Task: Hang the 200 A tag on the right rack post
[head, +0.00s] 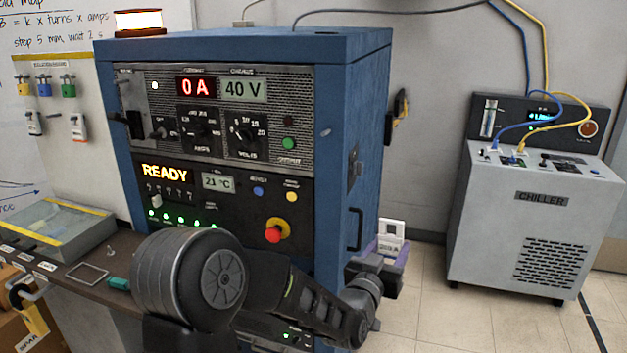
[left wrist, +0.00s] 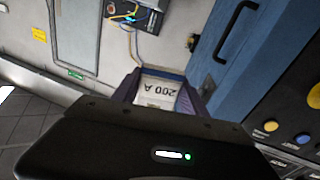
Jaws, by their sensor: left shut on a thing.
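The white 200 A tag (head: 391,232) stands just right of the blue rack (head: 365,130), beyond its dark side handle. My left gripper (head: 388,262) is shut on the tag, and my arm reaches across the rack's lower front to it. In the left wrist view the tag (left wrist: 158,84) sits between the purple fingers of my left gripper (left wrist: 158,97), its lettering upside down. The rack's blue side with the handle (left wrist: 238,30) is to the right there, apart from the tag. I cannot make out a hanging peg on the rack's right post. My right gripper is not in view.
A grey chiller (head: 535,220) with blue and yellow hoses stands to the right. Floor (head: 425,300) is clear between it and the rack. A dark bench (head: 105,275) with a tray is at left. A red stop button (head: 276,230) is on the rack front.

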